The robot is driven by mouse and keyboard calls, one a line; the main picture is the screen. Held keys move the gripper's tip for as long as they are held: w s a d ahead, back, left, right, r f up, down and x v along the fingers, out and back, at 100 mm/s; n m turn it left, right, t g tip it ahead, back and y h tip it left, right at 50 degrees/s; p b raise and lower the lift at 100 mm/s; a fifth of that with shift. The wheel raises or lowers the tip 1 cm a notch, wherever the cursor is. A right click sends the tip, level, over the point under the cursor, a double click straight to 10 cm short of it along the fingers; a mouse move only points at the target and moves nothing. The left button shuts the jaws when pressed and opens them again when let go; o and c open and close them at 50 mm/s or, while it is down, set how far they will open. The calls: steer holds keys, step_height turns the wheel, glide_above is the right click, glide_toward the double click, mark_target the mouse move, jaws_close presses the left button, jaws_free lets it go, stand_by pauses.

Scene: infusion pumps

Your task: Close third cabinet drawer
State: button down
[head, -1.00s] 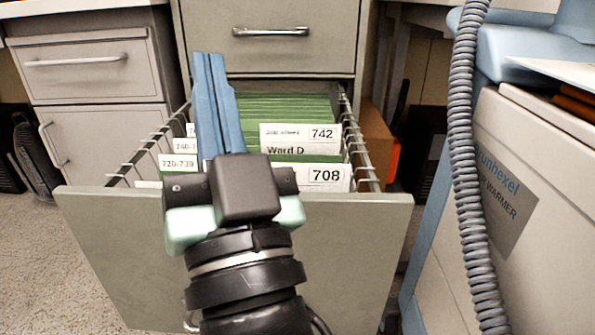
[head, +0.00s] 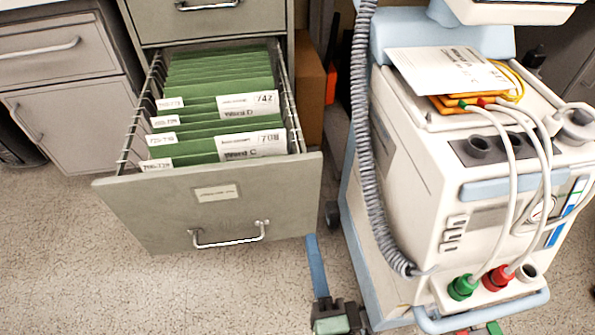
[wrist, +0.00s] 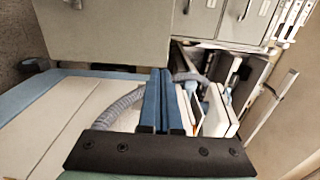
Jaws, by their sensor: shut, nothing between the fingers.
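The cabinet drawer (head: 140,205) is grey, with a label and a metal handle (head: 228,236) on its front. It stands pulled far out below another closed drawer and holds green hanging files (head: 220,85). My gripper (head: 311,238) is low in the head view, just right of the drawer front's lower right corner and apart from the handle. Its blue fingers are together and empty. They also show in the wrist view (wrist: 159,74), where a grey panel, seemingly the drawer front, lies at upper left.
A wheeled white and blue machine (head: 400,200) with a coiled grey hose (head: 362,150) stands close at the right. Only a narrow gap separates it from the drawer. A grey side cabinet (head: 65,110) is at the left. The floor before the drawer is clear.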

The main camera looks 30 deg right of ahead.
steer(key=p, duration=0.3)
glide_toward(296, 168)
steer(key=x, duration=0.5)
steer(key=shift+w+r, duration=0.1)
steer(key=shift+r, duration=0.05)
steer(key=shift+x, duration=0.85)
steer(key=shift+w, duration=0.1)
